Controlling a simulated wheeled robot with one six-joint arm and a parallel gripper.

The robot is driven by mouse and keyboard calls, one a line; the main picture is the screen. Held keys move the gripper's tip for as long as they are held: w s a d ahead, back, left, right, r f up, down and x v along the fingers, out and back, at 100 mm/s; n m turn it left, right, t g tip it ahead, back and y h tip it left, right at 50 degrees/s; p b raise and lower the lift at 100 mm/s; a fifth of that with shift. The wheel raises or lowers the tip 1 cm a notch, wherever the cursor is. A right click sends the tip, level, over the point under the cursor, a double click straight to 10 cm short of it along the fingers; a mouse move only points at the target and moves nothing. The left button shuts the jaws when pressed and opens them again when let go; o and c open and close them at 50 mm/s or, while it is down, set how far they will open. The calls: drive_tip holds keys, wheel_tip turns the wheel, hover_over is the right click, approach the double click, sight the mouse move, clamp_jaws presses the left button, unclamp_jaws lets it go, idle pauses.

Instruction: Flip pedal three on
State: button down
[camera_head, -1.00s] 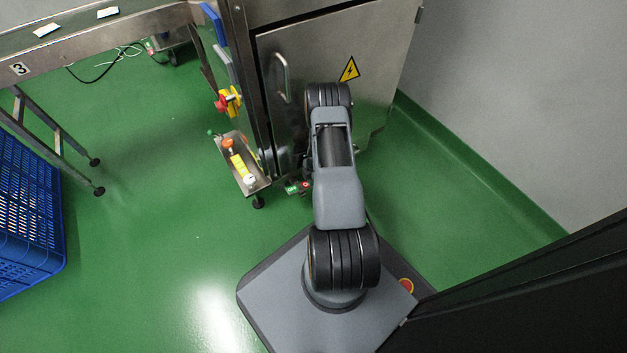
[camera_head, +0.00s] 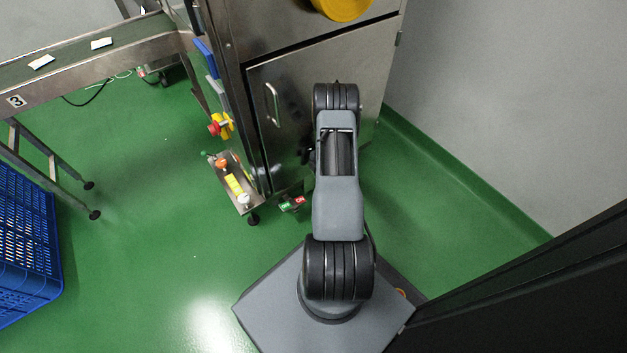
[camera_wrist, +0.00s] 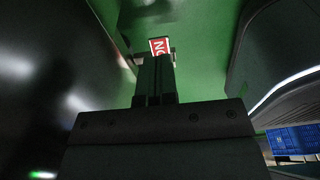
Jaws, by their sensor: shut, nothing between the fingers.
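The pedal (camera_head: 292,204) is low by the floor at the foot of the steel cabinet. It has a green label on the left and a red label on the right in the head view. In the wrist view the red label (camera_wrist: 159,46) with white letters shows just beyond my fingertips. My gripper (camera_wrist: 154,60) is shut and empty, pointing at the red label. I cannot tell whether the fingertips touch it. The green label cannot be made out in the wrist view.
The steel cabinet (camera_head: 288,150) stands right in front of my arm. A control box (camera_head: 238,186) with buttons is left of the pedal. A conveyor marked 3 (camera_head: 90,62) and a blue crate (camera_head: 27,240) are at the left. Green floor (camera_head: 150,240) is clear between.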

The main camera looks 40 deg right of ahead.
drive_tip(key=shift+d+r, duration=0.5)
drive_tip(key=shift+s, duration=0.15)
